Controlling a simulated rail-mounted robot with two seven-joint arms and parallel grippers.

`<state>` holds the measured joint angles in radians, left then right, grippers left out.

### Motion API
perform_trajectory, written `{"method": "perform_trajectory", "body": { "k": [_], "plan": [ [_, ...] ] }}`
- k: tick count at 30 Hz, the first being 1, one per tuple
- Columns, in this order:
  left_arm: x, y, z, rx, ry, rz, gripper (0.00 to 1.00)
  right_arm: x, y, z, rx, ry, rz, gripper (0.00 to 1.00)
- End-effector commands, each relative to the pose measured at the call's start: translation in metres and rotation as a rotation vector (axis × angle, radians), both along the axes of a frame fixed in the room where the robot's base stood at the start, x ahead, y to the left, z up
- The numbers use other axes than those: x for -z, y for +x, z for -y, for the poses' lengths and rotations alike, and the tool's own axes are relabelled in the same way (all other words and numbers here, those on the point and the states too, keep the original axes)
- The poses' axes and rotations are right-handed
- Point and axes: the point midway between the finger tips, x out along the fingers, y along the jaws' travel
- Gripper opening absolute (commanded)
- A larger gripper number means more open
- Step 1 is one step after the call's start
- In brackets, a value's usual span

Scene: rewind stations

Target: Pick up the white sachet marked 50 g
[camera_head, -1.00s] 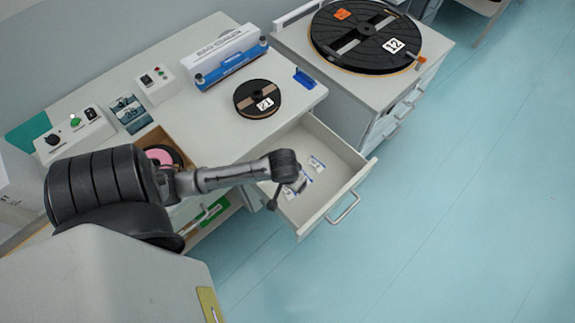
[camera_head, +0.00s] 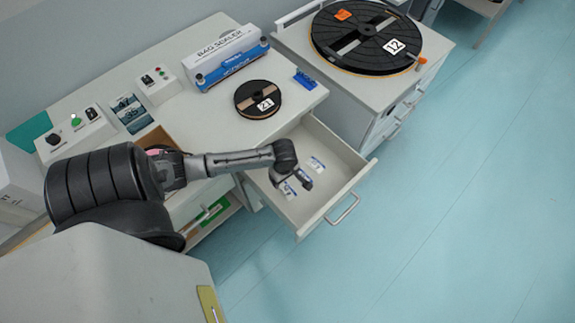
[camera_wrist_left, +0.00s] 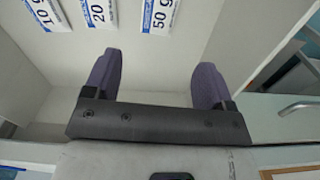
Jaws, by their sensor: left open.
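The white sachet marked 50 g (camera_wrist_left: 160,14) lies flat on the drawer floor in the left wrist view, partly cut off by the top edge. Beside it lie sachets marked 20 (camera_wrist_left: 98,13) and 10 (camera_wrist_left: 46,14). My left gripper (camera_wrist_left: 155,68) is open and empty, its fingers apart from the sachets. In the head view the left gripper (camera_head: 304,182) is over the open drawer (camera_head: 333,187). Two sachets show there, one beyond the gripper (camera_head: 316,163) and one partly covered by it (camera_head: 287,190); their marks are too small to read. My right gripper is not in view.
The drawer walls surround the sachets, with a handle (camera_head: 343,208) on the front. On the bench stand a small reel (camera_head: 257,92) and a bag sealer (camera_head: 226,60). A large reel (camera_head: 365,38) lies on the neighbouring cabinet. The floor at right is clear.

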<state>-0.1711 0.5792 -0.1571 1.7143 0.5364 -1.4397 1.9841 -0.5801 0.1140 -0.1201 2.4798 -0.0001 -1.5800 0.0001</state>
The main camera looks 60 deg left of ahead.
Motion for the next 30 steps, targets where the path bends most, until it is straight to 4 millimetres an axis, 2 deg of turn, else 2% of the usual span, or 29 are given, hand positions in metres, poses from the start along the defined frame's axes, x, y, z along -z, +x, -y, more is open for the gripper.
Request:
{"method": "perform_trajectory", "body": {
  "k": [1,6,14,24,30],
  "plan": [
    [0.012,0.000,0.000,0.000,0.000,-0.001,0.77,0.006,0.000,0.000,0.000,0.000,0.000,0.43],
    [0.033,0.000,0.000,0.002,0.000,0.000,0.77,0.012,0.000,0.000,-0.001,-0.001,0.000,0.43],
    [0.045,0.001,0.000,0.003,0.000,0.001,0.77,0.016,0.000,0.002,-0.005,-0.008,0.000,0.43],
    [0.087,0.003,0.003,0.003,0.001,0.000,0.77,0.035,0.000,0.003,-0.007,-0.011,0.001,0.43],
    [0.095,0.003,0.003,0.003,0.001,0.001,0.77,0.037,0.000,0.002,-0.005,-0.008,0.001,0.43]
  ]
}}
